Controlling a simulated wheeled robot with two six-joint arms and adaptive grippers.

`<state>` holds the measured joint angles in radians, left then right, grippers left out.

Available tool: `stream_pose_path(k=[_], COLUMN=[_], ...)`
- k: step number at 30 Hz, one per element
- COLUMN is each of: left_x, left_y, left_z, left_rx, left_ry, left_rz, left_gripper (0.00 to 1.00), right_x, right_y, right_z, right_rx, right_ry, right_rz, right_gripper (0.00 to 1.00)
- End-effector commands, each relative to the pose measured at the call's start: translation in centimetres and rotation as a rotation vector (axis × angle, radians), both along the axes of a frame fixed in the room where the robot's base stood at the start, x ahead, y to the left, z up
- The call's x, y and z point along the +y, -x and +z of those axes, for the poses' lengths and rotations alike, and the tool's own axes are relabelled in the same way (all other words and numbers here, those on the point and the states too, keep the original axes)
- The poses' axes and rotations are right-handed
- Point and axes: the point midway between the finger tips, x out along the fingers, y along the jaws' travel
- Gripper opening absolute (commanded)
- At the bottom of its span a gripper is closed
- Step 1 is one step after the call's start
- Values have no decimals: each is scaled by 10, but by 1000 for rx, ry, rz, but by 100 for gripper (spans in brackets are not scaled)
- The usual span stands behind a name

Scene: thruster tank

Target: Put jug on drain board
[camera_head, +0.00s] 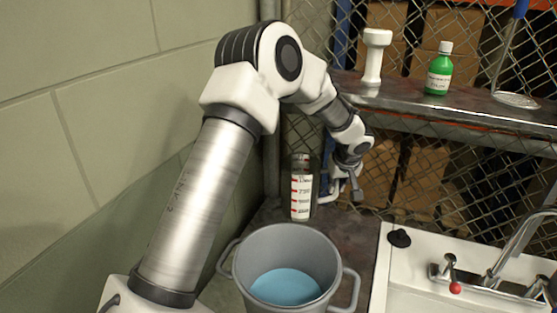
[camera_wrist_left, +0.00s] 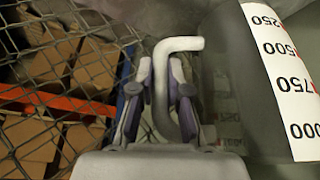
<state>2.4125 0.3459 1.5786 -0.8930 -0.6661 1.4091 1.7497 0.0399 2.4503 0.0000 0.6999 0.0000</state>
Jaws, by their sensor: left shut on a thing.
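The jug (camera_head: 301,188) is clear, with a white scale label and red marks. It stands upright over the dark counter, behind the grey pot, in the head view; I cannot tell whether its base touches the counter. My left gripper (camera_head: 347,187) is at the jug's right side, shut on its handle. In the left wrist view the white bent handle (camera_wrist_left: 181,44) lies between the fingers (camera_wrist_left: 158,95), with the jug's label (camera_wrist_left: 285,75) at the right. The white drain board (camera_head: 405,267) is at the lower right, beside the sink taps. My right gripper is not in view.
A grey two-handled pot (camera_head: 285,240) with blue liquid stands in front of the jug. A black plug (camera_head: 399,238) and a tap (camera_head: 450,266) are on the white sink unit. A shelf (camera_head: 440,118) above holds a green bottle (camera_head: 439,72) and a white object (camera_head: 374,55).

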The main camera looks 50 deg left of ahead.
Motion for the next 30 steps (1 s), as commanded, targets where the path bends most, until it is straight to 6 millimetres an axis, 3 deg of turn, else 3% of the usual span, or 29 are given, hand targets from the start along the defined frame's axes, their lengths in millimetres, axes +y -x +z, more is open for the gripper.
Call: stream_pose_path(k=[4,9,18,30], left_x=[14,14,13,13], left_y=[1,2,1,0], left_z=[-9,-46,-93,-104], left_rx=[2,4,3,-2], left_ry=[-1,-2,-2,0], left_rz=[28,27,25,27], left_gripper=[0,0,0,0], right_x=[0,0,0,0], right_y=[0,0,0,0], right_z=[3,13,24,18], right_rx=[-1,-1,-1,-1], right_ry=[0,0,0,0], right_rz=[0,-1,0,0], right_gripper=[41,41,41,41])
